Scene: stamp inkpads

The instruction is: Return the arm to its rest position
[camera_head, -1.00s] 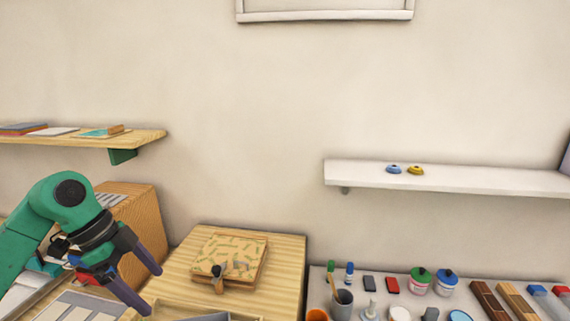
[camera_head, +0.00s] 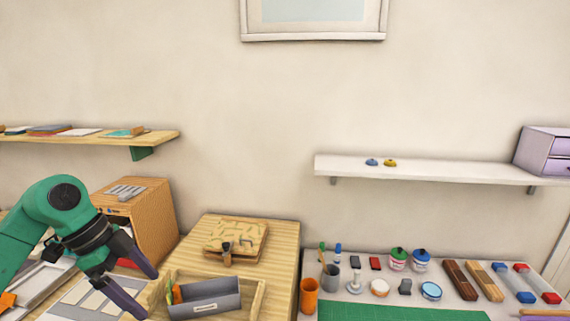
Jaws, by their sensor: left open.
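My left arm (camera_head: 50,215) is green and comes in from the left. My left gripper (camera_head: 150,294) has two dark purple fingers spread apart with nothing between them. It is above the table's left part, in front of the wooden cabinet (camera_head: 150,215) and left of the grey tray (camera_head: 207,300). My right gripper is not in view.
A patterned box (camera_head: 236,239) sits on a wooden surface (camera_head: 283,240). Cups, jars and stamps stand at the right, behind a green mat (camera_head: 400,314). A wooden shelf (camera_head: 95,140) and a white shelf (camera_head: 450,172) hang on the wall.

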